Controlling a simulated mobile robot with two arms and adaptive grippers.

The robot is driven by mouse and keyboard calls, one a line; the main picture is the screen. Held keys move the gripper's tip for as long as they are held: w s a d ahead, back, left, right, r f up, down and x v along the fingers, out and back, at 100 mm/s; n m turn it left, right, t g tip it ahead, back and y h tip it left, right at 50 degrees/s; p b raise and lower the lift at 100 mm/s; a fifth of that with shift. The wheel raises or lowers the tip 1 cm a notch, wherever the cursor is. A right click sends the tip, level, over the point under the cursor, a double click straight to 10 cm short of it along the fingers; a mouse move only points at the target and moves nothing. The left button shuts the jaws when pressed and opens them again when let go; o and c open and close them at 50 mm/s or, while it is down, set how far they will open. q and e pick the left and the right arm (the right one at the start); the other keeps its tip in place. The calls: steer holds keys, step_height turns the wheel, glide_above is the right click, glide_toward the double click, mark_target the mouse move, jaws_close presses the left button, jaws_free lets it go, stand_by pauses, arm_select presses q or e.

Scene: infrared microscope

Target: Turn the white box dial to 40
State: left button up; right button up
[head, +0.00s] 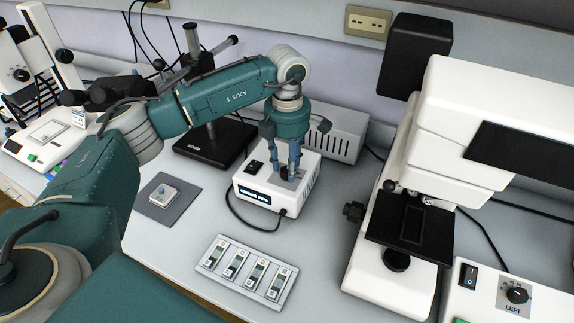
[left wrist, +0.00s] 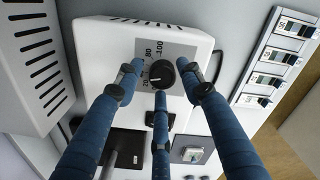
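The white box (head: 262,192) stands on the bench in the middle of the head view, with a small lit display on its front. Its black dial (left wrist: 161,73) sits on a grey scale plate in the left wrist view. The marks 100, 80 and 20 can be read; other marks are hidden or too small, and I cannot tell the exact setting. My left gripper (head: 290,177) points down over the dial. In the left wrist view its three blue fingers (left wrist: 160,82) stand around the dial, with gaps visible at both sides. My right gripper is out of view.
A grey vented box (head: 335,138) stands close behind the white box. A black stand base (head: 214,145) is to the left, a small grey mat (head: 150,207) front left, and a switch panel (head: 246,271) in front. The white microscope (head: 398,275) stands at right.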

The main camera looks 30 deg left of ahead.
mark_target(287, 170)
arm_select(q)
steer(key=shift+f, duration=0.1)
step_height(287, 170, up, 12)
stand_by(0.6)
steer(key=shift+s, duration=0.15)
stand_by(0.4)
